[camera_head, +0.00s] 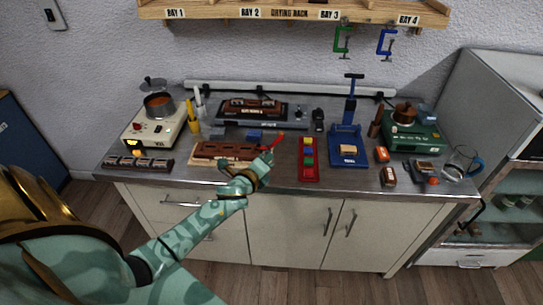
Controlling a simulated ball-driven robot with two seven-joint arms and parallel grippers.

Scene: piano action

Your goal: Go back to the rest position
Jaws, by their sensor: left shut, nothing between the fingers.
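My left arm comes in from the lower left, patterned in teal and gold. My left gripper (270,150) is above the front part of the workbench (280,176), at the right end of a brown wooden piece (222,150). Its red fingertips are shut with nothing between them. I cannot tell whether the gripper touches the wooden piece. My right gripper is not in the picture.
A red tray (309,173) with coloured blocks and a blue press (348,135) stand right of the gripper. A hot plate with a pot (159,105) is at the left, a green burner unit (410,135) at the right.

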